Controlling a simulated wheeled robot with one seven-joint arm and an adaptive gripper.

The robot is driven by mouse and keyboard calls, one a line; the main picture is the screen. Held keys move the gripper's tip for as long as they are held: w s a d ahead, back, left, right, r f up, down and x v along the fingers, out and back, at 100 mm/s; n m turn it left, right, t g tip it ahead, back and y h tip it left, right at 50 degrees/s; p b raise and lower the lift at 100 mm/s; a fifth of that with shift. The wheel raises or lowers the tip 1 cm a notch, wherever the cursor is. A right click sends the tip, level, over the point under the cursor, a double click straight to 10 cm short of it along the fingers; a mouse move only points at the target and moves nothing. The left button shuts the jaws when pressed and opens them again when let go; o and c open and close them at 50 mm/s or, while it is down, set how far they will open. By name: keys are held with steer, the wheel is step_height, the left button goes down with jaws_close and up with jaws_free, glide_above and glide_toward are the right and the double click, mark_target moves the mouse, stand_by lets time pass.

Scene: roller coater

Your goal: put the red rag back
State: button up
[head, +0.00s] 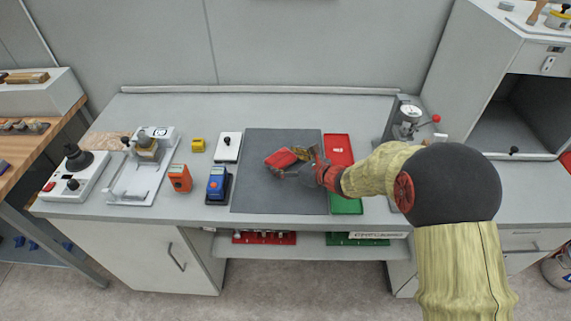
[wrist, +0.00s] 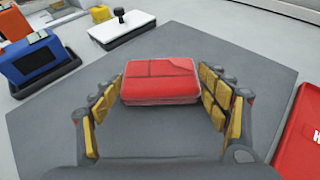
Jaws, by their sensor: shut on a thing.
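The red rag (head: 281,158) is a folded, cushion-like red block above the dark grey mat (head: 255,195). It also shows in the wrist view (wrist: 160,80), between the two yellow-padded fingers. My gripper (head: 290,165) comes in from the right and is shut on the rag; in the wrist view the fingers (wrist: 160,98) stand at its left and right sides. I cannot tell whether the rag touches the mat or is held just above it.
A red tray (head: 338,148) and a green tray (head: 346,205) lie right of the mat. A blue device (head: 217,184), an orange device (head: 180,178) and a white plate with a black knob (head: 227,148) stand left of it. A gauge stand (head: 408,118) is at the right.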

steer(key=shift+f, duration=0.25)
steer(key=shift+f, duration=0.15)
steer(key=o, duration=1.2)
steer(key=shift+o, duration=0.2)
steer(key=shift+r, duration=0.2)
steer(key=p+v, duration=0.2)
steer(key=v, duration=1)
